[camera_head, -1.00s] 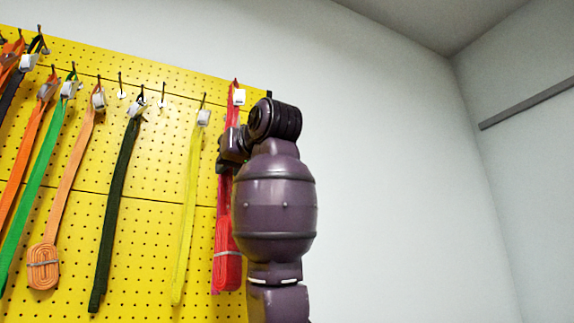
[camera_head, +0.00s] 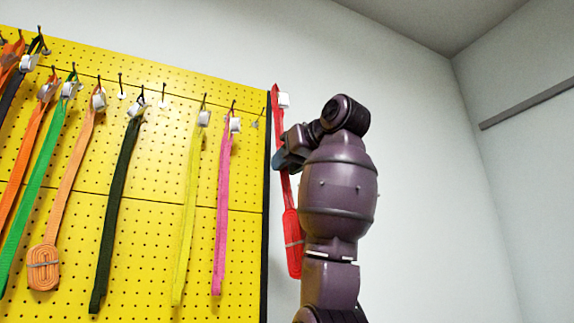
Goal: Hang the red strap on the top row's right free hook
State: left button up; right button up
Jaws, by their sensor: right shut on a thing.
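The red strap (camera_head: 291,225) hangs just right of the yellow pegboard's dark edge, in front of the white wall, with its pale buckle (camera_head: 284,101) at the top and a bundled lower end. My right gripper (camera_head: 280,158) is shut on the strap below the buckle; the fingertips are partly hidden. The top row has bare hooks (camera_head: 121,84) and (camera_head: 162,93) on both sides of the dark green strap. A small fitting (camera_head: 256,122) near the board's right edge seems bare, but is too small to tell clearly. My left gripper is out of view.
The yellow pegboard (camera_head: 150,165) also holds orange, green, peach, dark green (camera_head: 117,210), yellow (camera_head: 188,215) and pink (camera_head: 222,210) straps. The pink strap is nearest the board's right edge. Right of my arm is clear wall with a grey rail (camera_head: 528,103).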

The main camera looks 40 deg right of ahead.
jog(key=shift+d+f, duration=0.1)
jog(key=shift+f, duration=0.2)
jog(key=shift+w+p, duration=0.3)
jog(key=shift+w, duration=0.3)
jog(key=shift+w+d+f+p, duration=0.1)
jog(key=shift+w+d+p, duration=0.2)
jog(key=shift+w, duration=0.5)
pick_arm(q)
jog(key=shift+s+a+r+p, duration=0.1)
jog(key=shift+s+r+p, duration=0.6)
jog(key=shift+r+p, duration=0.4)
pick_arm(e)
jog(key=w+d+f, duration=0.1)
jog(key=w, duration=0.5)
jog(key=shift+w+d+f, duration=0.3)
jog(key=shift+w+f, duration=0.05)
jog(key=shift+f, duration=0.05)
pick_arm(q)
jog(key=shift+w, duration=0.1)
